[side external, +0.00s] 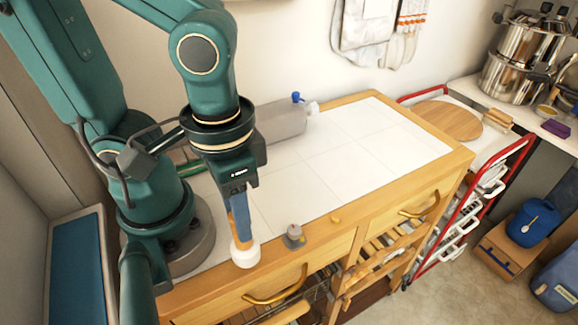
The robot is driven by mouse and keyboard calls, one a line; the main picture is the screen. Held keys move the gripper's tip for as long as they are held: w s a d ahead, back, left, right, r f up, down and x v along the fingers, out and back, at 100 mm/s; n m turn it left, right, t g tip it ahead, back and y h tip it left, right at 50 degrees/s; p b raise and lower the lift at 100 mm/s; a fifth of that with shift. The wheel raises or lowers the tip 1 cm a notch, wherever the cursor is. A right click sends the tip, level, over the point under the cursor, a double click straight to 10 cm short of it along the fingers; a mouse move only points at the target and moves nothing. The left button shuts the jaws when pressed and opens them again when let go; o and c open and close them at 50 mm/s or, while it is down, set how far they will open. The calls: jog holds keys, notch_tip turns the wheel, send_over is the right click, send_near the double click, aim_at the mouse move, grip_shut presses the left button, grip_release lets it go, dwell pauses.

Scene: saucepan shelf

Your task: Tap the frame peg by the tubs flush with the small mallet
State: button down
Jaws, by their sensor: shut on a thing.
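My gripper (238,190) points down over the front left of the worktop and is shut on the small mallet. The mallet has a blue and brown handle and a pale round head (245,255), which hangs lowest, by the front wooden edge. I cannot tell whether the head touches the edge. A small yellow peg-like piece (336,219) stands on the front wooden frame, right of the mallet and apart from it; how far it sticks up is hard to tell. Two blue tubs, one with a pale spoon shape on it (528,224) and one lower (558,284), are at the far right.
A small grey object (294,236) sits on the front edge between mallet and yellow piece. A grey box-like container with a blue-topped spout (283,122) lies at the back. The white tiled top (355,155) is mostly clear. A red-railed rack (470,205) stands right.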

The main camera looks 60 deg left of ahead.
jog(key=shift+f, duration=0.85)
jog(key=shift+r, duration=2.55)
jog(key=w+a+r, duration=0.2)
jog(key=w+a, duration=0.3)
jog(key=w, duration=0.2)
jog(key=w+a+r, duration=0.2)
jog(key=w+a, duration=0.3)
jog(key=w, duration=0.3)
jog(key=shift+w+r, duration=0.3)
